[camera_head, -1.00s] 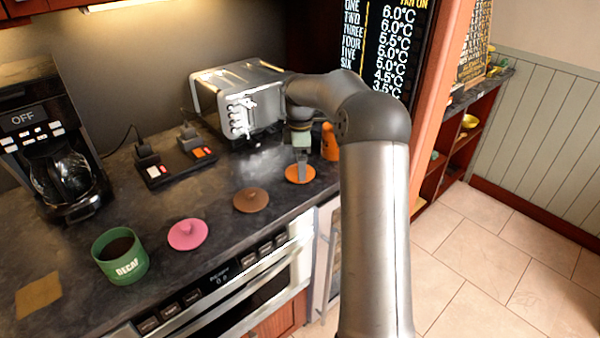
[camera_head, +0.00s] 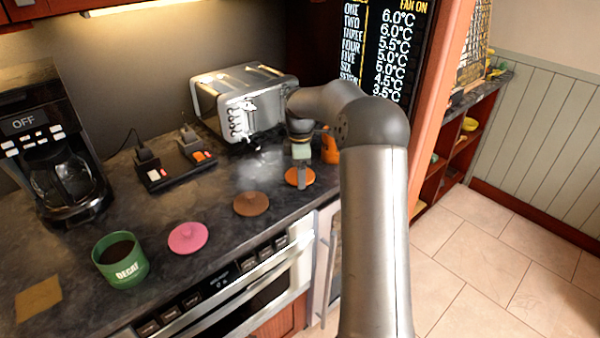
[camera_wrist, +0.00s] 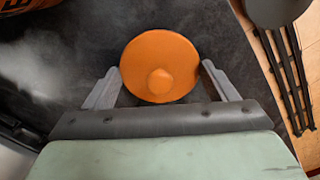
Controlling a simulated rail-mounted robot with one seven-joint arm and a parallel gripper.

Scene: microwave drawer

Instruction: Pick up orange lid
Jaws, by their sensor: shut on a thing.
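The orange lid (camera_head: 292,177) is a flat round disc with a small knob, lying on the dark counter near its front right edge. In the wrist view the orange lid (camera_wrist: 150,52) sits between the two grey fingers, its knob towards the palm. My gripper (camera_head: 301,180) points down at the lid, its fingers at lid height and partly covering it. In the wrist view my gripper (camera_wrist: 160,72) has a finger at each side of the lid's rim and is shut on it. No clear lift off the counter shows.
A brown lid (camera_head: 251,202), a pink lid (camera_head: 187,237) and a green DECAF mug (camera_head: 121,262) stand to the left along the counter (camera_head: 215,285). An orange object (camera_head: 331,146), partly hidden by my arm, and a toaster (camera_head: 240,100) are behind. A coffee maker (camera_head: 55,150) is far left.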

